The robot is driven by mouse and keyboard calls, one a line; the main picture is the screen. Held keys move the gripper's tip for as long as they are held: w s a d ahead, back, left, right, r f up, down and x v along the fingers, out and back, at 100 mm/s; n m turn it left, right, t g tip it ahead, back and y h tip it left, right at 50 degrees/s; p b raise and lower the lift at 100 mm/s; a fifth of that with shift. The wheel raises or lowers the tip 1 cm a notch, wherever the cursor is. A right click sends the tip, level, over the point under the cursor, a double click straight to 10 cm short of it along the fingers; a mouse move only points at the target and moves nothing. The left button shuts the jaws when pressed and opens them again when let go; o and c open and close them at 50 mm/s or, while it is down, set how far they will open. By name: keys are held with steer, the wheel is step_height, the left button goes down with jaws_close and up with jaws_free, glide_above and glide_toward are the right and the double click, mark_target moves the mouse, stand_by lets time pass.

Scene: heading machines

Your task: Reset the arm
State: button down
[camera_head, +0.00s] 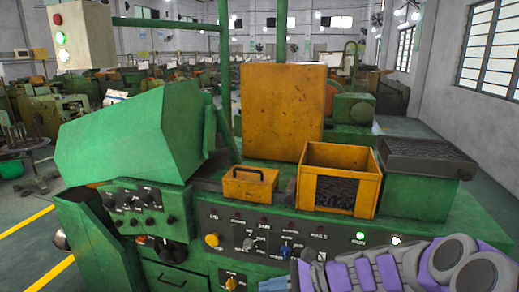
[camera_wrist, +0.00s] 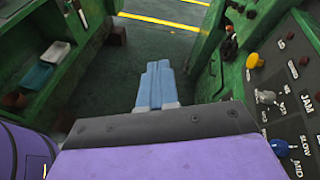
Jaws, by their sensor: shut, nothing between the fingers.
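My gripper (camera_wrist: 157,68) shows in the wrist view as two light blue fingers pressed together, with nothing between them. It points over the dark floor between green machine walls, to the left of the control panel (camera_wrist: 285,95). In the head view my purple and grey arm lies across the bottom right, in front of the green heading machine (camera_head: 130,135). A small bluish part of my gripper shows at the bottom edge there, low in front of the panel. The rest of the gripper is cut off by the frame.
The panel carries a yellow knob (camera_wrist: 254,61) and a blue knob (camera_wrist: 279,147) close to my gripper's right. On the machine top stand an open orange bin (camera_head: 311,195) of dark parts and a small orange box (camera_head: 250,185). Floor with yellow lines (camera_head: 25,221) is free at left.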

steer(key=s+a+n+g+h, duration=0.2)
steer(key=s+n+g+h, duration=0.5)
steer(key=s, duration=1)
steer(key=s+d+f+n+t+h, duration=0.1)
steer(key=s+d+n+t+h, duration=0.2)
steer(key=s+d+n+h, duration=0.3)
steer(key=shift+s+d+n+h, duration=0.4)
steer(key=shift+s+d+n, duration=1.1)
steer(key=shift+s+d, duration=2.25)
steer(key=shift+s+a+f, duration=0.1)
